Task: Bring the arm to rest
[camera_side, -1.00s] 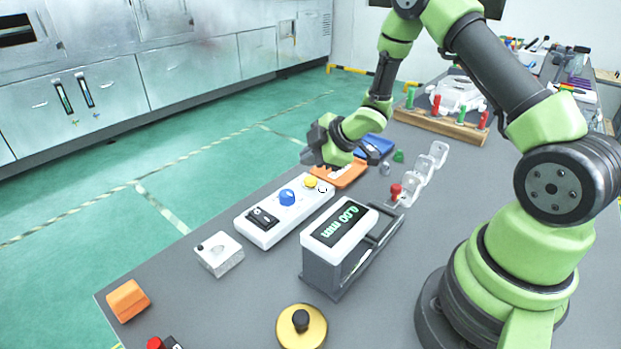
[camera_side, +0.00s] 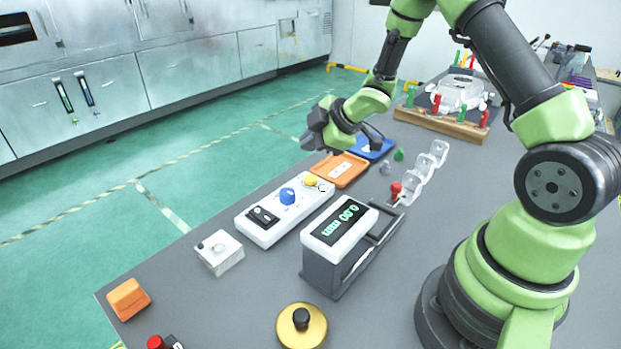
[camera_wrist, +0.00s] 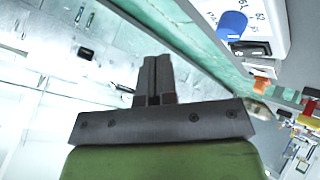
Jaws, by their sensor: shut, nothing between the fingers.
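My gripper (camera_side: 308,141) is at the end of my green arm in the side view, raised above the far left edge of the grey table. It is shut and empty. In the wrist view its two dark fingers (camera_wrist: 155,75) lie together with nothing between them. Below it in the side view stands the white control box (camera_side: 285,208) with a blue knob (camera_side: 288,196) and a yellow button (camera_side: 311,180). The gripper is apart from the box and touches nothing.
An orange tray (camera_side: 341,169) and a blue tray (camera_side: 371,147) lie near the gripper. Free room lies above the floor at left.

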